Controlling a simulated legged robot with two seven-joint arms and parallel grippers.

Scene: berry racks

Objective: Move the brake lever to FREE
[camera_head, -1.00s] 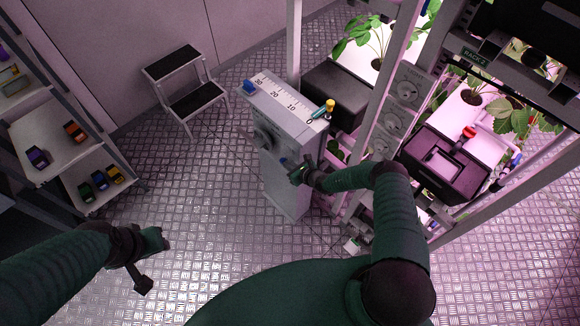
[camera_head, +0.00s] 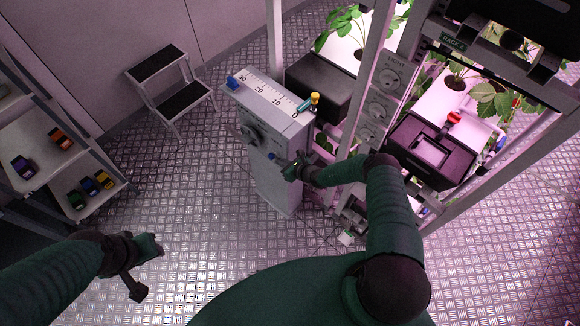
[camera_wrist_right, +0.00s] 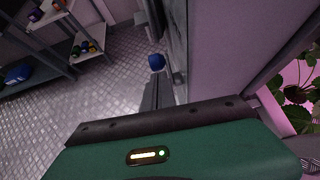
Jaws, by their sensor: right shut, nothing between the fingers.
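A grey cabinet (camera_head: 277,185) stands on the metal floor in the middle of the head view. A small blue knob (camera_head: 272,156) shows on its front; I take it as the brake lever's end, but the lever's shape and any FREE label are too small to read. My right gripper (camera_head: 283,164) is shut and empty, close beside the knob. In the right wrist view the blue knob (camera_wrist_right: 155,62) is just beyond the fingertips (camera_wrist_right: 155,82); contact cannot be told. My left gripper (camera_head: 157,244) is low at left, away from the cabinet; its fingers are unclear.
The cabinet top has a number scale with a blue piece (camera_head: 234,82) at one end and a yellow-topped piece (camera_head: 314,98) at the other. A step stool (camera_head: 172,90) stands behind left. Floor between is clear.

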